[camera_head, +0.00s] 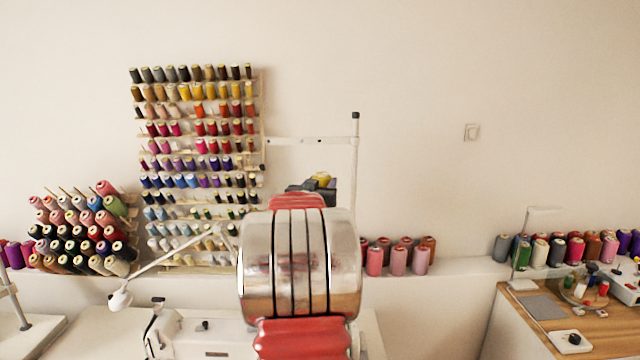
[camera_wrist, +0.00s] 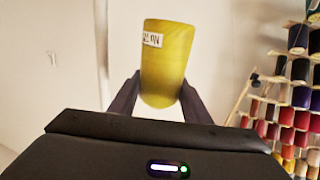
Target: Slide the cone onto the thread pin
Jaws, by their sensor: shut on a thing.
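A yellow cone of thread with a small white label is held in my gripper (camera_wrist: 160,92). In the wrist view the cone (camera_wrist: 166,62) stands nearly upright, leaning slightly, between the two dark fingers. In the head view my dark gripper (camera_head: 308,187) shows partly above my arm, with a bit of the yellow cone (camera_head: 322,176) at it. My arm hides most of the gripper there. A thread stand's pole (camera_head: 355,160) with a crossbar rises behind and right of it. I cannot make out the thread pin; what lies behind my arm is hidden.
A wall rack (camera_head: 262,110) full of spools stands left of my gripper. A smaller slanted rack (camera_head: 132,212) with several bare pegs is at far left. Cones (camera_head: 398,260) line the ledge. A white sewing machine (camera_head: 195,335) is below; a wooden table (camera_head: 515,310) is at right.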

